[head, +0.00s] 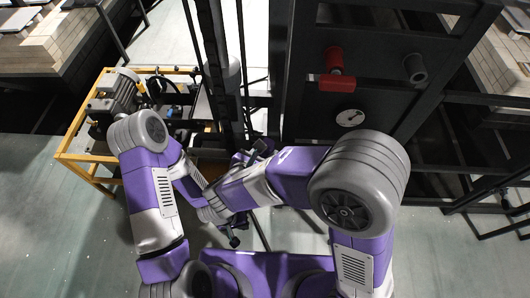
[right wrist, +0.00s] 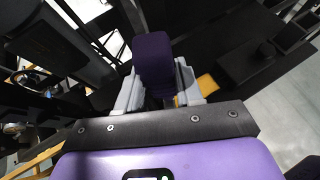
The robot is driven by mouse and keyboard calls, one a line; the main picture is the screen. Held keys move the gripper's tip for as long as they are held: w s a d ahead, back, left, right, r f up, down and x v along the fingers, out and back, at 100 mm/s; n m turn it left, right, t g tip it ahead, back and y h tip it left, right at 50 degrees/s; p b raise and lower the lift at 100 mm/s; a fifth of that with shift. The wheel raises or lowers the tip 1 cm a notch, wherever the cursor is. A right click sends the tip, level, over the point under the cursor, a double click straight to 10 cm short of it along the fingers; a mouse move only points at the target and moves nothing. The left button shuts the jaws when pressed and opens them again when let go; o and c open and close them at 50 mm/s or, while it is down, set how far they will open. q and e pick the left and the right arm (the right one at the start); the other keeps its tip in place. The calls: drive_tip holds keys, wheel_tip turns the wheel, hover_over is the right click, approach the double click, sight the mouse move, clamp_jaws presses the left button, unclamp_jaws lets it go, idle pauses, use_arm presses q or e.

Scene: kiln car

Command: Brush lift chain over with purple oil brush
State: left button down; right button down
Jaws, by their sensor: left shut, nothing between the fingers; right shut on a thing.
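The purple oil brush (right wrist: 153,62) shows as a dark purple block between the two grey fingers of my right gripper (right wrist: 156,88) in the right wrist view. My right gripper is shut on it. In the head view the right gripper (head: 256,151) is small and dark in front of the lift frame, partly hidden by my arm. A thin dark vertical line (head: 241,55) above it may be the lift chain; its links are too small to tell. I cannot tell whether the brush touches it. My left gripper (head: 234,239) is shut and empty, lower down.
A yellow-framed stand (head: 97,182) with machinery is at the left. A dark panel with a red box (head: 337,84) and a round dial (head: 349,117) stands right of the lift posts. Stacked bricks (head: 58,38) are at the upper left. Grey floor (head: 60,240) is clear at lower left.

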drive_tip(key=shift+f+b, duration=0.85)
drive_tip(key=shift+f, duration=0.1)
idle(1.0)
drive_tip(key=shift+d, duration=0.1)
drive_tip(key=d, duration=0.4)
drive_tip(key=shift+d+b, duration=0.2)
drive_tip(key=shift+b, duration=0.1)
idle(0.4)
drive_tip(key=shift+a, duration=2.35)
drive_tip(key=shift+r, duration=0.1)
